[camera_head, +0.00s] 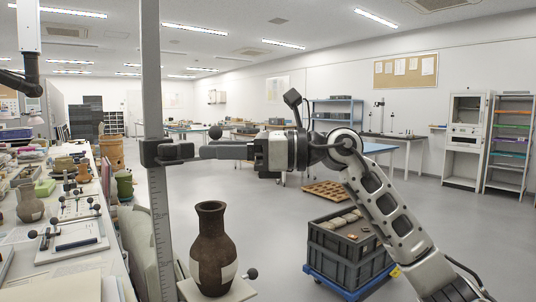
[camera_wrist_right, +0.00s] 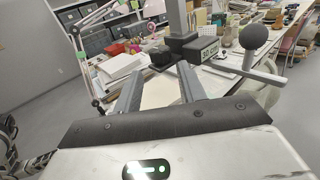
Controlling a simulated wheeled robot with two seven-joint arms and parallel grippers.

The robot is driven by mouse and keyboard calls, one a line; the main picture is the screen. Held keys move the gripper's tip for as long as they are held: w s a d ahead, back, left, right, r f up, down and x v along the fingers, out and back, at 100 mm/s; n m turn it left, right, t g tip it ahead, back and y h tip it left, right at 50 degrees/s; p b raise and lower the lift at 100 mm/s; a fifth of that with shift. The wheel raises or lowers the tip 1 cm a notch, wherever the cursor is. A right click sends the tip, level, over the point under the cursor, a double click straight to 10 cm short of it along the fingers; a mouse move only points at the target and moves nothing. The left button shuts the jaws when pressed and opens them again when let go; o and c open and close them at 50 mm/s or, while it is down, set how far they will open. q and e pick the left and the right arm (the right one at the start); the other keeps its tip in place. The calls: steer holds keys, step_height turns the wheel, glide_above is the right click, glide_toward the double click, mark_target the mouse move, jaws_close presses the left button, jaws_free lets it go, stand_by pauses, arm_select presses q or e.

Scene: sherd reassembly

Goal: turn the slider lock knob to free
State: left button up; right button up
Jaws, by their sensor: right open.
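The slider (camera_head: 165,152) is a dark block around an upright grey column with a scale on its lower part. In the right wrist view, the slider block (camera_wrist_right: 199,50) carries a label. A dark round knob (camera_wrist_right: 163,60) on its near side shows between my fingers. A bar on its right bears a lever with a grey ball (camera_wrist_right: 253,37); the ball also shows in the head view (camera_head: 215,132). My right gripper (camera_head: 203,152) is level with the slider, its fingers apart and pointing at the knob. Contact cannot be told.
A dark vase (camera_head: 212,250) with a pale patch stands on a light support below my right gripper. A cluttered worktable (camera_head: 75,235) lies left of the column. Grey crates (camera_head: 345,255) on a blue dolly stand on the floor at right. The floor beyond is mostly open.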

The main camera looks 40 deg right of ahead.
arm_select(q)
steer(key=shift+g, duration=0.5)
steer(key=f, duration=0.1)
steer(key=f+b, duration=0.1)
steer(key=f, duration=0.2)
steer(key=shift+w+d+f+b, duration=0.15)
steer(key=shift+w+d+b, duration=0.05)
steer(key=shift+d+b, duration=0.15)
arm_select(e)
steer(key=v, duration=0.9)
arm_select(q)
steer(key=shift+d+r, duration=0.1)
steer(key=shift+r, duration=0.1)
